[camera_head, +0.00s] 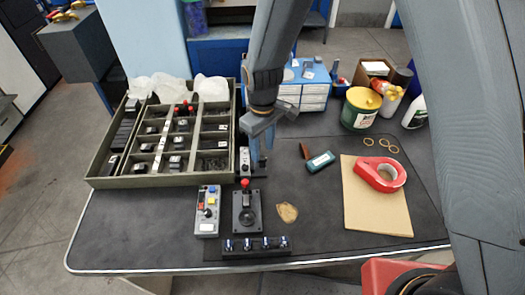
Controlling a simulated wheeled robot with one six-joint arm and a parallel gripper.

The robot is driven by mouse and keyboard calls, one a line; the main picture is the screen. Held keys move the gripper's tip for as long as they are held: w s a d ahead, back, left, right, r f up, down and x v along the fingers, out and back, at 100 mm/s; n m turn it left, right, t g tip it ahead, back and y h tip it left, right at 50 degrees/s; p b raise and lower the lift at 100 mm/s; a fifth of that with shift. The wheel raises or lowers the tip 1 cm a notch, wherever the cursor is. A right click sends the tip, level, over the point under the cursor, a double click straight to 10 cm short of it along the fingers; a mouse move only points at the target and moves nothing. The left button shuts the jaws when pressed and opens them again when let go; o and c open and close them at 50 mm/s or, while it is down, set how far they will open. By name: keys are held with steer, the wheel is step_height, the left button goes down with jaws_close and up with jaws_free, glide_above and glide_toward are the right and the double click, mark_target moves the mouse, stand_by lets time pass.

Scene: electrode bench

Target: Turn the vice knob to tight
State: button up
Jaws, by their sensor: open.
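My gripper (258,162) hangs over the middle of the bench, fingers pointing down, open with nothing seen between them. It is just right of a small grey unit (244,160) with dark dots, which it partly overlaps; I cannot tell whether they touch. In front of it stands a black device (246,215) with an upright shaft and a red knob (245,183) on top. Left of that lies a grey control box (207,212) with coloured buttons and a dark knob. I cannot tell for sure which of these is the vice knob, nor its setting.
A compartment tray (110,182) of small dark parts fills the left of the bench. A black strip (256,246) lies at the front edge. A green tub (360,110) and bottles stand behind.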

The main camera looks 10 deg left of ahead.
mark_target(262, 158)
steer(key=shift+f, duration=1.3)
steer(key=c, duration=1)
steer(key=shift+c, duration=0.3)
steer(key=shift+m, duration=0.4)
steer(key=o, duration=1.1)
steer(key=shift+c, duration=0.2)
